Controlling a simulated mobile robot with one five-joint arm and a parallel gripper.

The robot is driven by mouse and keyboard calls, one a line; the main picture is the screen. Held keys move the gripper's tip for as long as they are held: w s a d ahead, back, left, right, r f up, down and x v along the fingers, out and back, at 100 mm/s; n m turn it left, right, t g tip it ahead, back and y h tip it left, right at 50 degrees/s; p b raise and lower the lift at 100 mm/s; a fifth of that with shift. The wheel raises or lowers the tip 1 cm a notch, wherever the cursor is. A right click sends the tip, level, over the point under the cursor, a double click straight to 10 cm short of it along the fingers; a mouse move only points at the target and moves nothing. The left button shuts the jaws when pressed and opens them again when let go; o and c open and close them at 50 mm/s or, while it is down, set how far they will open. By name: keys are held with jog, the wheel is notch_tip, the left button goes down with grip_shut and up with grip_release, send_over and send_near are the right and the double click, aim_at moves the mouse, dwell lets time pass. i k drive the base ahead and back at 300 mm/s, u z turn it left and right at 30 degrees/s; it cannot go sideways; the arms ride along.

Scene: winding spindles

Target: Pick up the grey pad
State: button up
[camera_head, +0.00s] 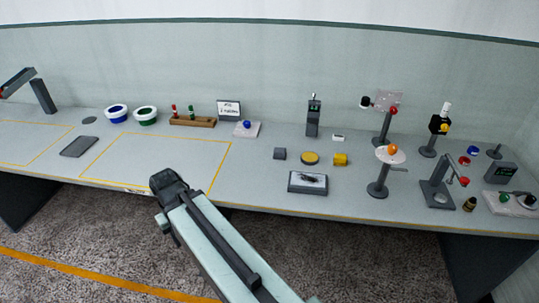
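A flat dark grey rectangular pad (79,147) lies on the left part of the bench, between two yellow outlined areas. My arm reaches up from the bottom of the picture. Its dark end, my gripper (166,186), is in front of the bench's front edge in the picture, to the right of the pad and apart from it. The fingers cannot be made out, so I cannot tell whether they are open or shut.
A small grey disc (89,120), a blue-filled bowl (117,113) and a green-filled bowl (146,115) stand behind the pad. Stands crowd the right. The yellow outlined area (222,168) is clear.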

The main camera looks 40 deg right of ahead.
aim_at(278, 153)
jog(key=u, duration=0.05)
jog(key=i, duration=1.65)
jog(key=z, duration=0.05)
